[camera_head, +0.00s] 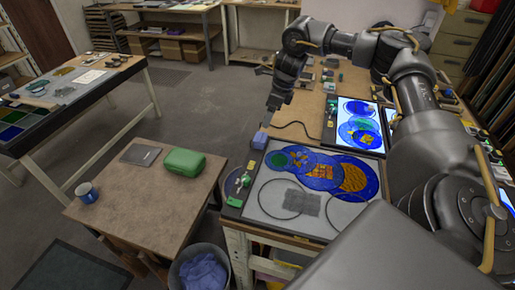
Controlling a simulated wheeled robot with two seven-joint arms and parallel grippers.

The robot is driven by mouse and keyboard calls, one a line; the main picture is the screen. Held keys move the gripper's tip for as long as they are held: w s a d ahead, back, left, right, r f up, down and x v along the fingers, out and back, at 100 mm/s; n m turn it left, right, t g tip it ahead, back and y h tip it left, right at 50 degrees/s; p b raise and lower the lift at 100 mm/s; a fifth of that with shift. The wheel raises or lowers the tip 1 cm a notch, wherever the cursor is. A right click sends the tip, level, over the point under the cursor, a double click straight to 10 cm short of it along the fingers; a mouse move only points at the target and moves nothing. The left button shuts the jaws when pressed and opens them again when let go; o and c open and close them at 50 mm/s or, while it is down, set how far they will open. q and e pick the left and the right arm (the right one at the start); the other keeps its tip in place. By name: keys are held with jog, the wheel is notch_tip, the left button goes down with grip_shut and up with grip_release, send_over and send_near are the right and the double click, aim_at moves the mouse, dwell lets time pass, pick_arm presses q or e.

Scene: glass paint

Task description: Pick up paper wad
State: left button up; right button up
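I cannot clearly make out a paper wad. A small pale blue-violet lump (259,140) sits at the left edge of the right workbench and may be it, but it is too small to tell. My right gripper (272,105) hangs above the far left part of this bench, a little beyond and above the lump and apart from it. Whether its fingers are open or shut is not clear. My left gripper is not in view.
A bin (177,280) holds a blue liner.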

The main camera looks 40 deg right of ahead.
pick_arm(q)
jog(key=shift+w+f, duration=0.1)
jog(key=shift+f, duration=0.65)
pick_arm(e)
jog(key=shift+f, duration=0.5)
send_over(262, 137)
jog(key=s+d, duration=0.1)
notch_tip(262, 137, down, 5)
jog(key=shift+d+f+p, duration=0.1)
jog(key=shift+f+p, duration=0.1)
jog(key=shift+p, duration=0.1)
jog(key=shift+a+f+p, duration=0.2)
jog(key=shift+f+p, duration=0.25)
jog(key=p+x, duration=0.1)
jog(key=x, duration=0.3)
jog(key=shift+w+a+f, duration=0.1)
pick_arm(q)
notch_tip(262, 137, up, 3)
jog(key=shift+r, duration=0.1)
pick_arm(e)
jog(key=shift+c, duration=0.3)
jog(key=c, duration=1)
